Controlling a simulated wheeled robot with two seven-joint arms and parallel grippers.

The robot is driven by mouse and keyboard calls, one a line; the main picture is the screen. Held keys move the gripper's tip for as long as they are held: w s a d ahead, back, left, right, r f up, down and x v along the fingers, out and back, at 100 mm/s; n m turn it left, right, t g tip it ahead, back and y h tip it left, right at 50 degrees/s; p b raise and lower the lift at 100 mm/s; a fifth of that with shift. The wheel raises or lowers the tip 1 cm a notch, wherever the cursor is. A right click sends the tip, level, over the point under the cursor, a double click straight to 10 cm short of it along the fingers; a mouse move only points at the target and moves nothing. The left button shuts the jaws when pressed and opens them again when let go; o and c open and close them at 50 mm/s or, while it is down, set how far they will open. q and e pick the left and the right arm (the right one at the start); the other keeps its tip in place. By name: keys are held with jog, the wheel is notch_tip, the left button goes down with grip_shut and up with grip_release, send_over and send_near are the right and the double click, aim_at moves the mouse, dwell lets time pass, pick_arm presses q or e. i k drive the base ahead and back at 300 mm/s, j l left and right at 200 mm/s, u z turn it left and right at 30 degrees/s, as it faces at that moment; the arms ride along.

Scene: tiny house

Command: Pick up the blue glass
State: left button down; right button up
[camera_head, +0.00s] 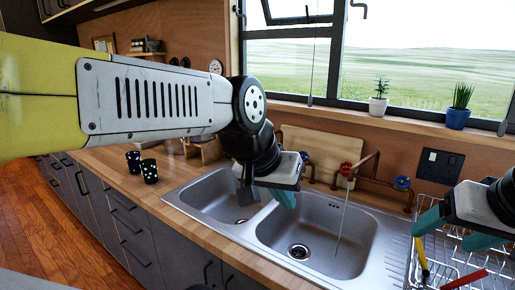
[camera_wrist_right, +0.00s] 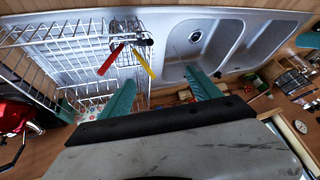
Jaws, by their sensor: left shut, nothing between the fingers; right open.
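Two small dark patterned glasses stand close together on the wooden counter left of the sink in the head view. The farther one (camera_head: 133,162) looks dark blue; the nearer one (camera_head: 149,171) has pale greenish spots. Their exact colours are hard to tell at this size. My left gripper (camera_head: 286,198) is shut and empty above the sink, well to the right of both glasses. My right gripper (camera_head: 447,232) is open and empty over the dish rack; its spread teal fingers also show in the right wrist view (camera_wrist_right: 162,92).
The double-bowl sink (camera_head: 385,235) lies under my left gripper, with a tap and red and blue knobs behind it. The wire dish rack (camera_wrist_right: 70,62) holds a red utensil (camera_wrist_right: 110,60) and a yellow one (camera_wrist_right: 144,65). Potted plants stand on the windowsill (camera_head: 340,108).

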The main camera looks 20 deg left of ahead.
aim_at(134, 158)
jog(key=u, duration=1.9)
jog(key=i+j+z, duration=0.1)
jog(key=i+j, duration=0.2)
jog(key=i+j+z, duration=0.1)
jog(key=i+j, duration=0.55)
jog(key=j, duration=0.15)
jog(key=i+j+z, duration=0.15)
jog(key=i+j, duration=0.15)
jog(key=i+j+z, duration=0.1)
jog(key=i+j, duration=0.15)
jog(key=j, duration=0.25)
jog(key=i+j+z, duration=0.1)
jog(key=i+j, duration=0.2)
jog(key=j, duration=0.1)
